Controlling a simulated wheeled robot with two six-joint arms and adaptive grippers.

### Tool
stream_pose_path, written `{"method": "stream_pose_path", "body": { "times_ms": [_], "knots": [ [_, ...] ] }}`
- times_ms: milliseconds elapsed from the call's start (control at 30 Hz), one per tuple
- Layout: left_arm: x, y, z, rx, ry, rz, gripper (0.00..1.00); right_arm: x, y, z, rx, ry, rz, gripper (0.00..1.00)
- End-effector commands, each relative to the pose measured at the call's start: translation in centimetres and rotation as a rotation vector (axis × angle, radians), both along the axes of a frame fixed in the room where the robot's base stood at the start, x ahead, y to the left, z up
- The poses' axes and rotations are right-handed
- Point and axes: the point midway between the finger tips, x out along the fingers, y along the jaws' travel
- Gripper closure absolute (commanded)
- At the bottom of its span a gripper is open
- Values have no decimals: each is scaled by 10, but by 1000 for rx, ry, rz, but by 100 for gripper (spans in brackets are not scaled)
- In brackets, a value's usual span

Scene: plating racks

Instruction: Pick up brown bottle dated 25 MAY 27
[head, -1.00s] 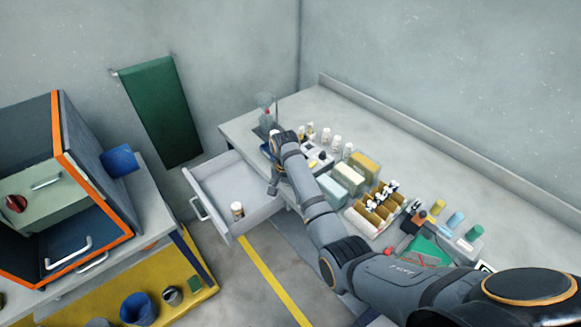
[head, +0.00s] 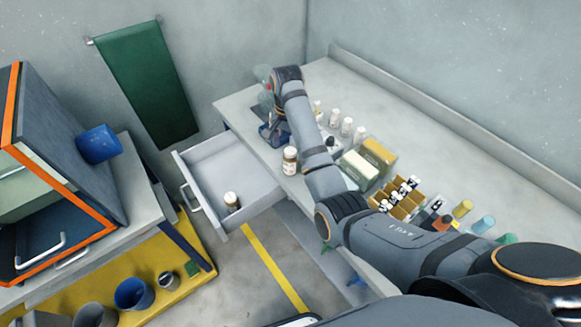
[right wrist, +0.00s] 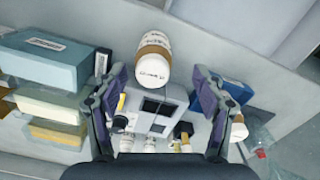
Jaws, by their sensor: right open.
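A brown bottle with a white label and white cap (head: 290,162) stands near the bench's front edge. In the right wrist view a brown, white-labelled bottle (right wrist: 153,62) shows beyond the fingertips, roughly centred between them; its printed text is too small to read surely. My right gripper (head: 272,132) is over the bench's left part, behind that bottle in the head view. Its two fingers (right wrist: 158,88) are spread and hold nothing. A second brown bottle (head: 231,201) stands in the open drawer (head: 205,172); its date is unreadable. My left gripper is out of view.
Several white-capped bottles (head: 346,126) stand behind my right arm. Cream and yellow boxes (head: 377,154) and a brown divided rack (head: 408,205) are to the right. A grey device with dark windows (right wrist: 158,115) lies between the fingers in the wrist view. The bench's back right is clear.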

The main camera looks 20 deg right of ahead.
Motion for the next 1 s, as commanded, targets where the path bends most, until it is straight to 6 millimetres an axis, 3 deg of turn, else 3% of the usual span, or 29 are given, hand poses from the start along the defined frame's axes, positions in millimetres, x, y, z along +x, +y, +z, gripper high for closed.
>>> {"method": "stream_pose_path", "body": {
  "times_ms": [100,200,433,633,1000],
  "knots": [
    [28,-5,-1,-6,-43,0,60,0,-1,-3,1,-1,0,30],
    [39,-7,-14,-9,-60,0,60,-2,-3,-19,0,0,0,30],
    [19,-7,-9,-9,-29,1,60,-4,-6,-47,0,1,0,30],
    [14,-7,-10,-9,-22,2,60,-3,-6,-50,1,-1,0,30],
    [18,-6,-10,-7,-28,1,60,-3,-6,-50,1,-1,1,80]
  ]
}}
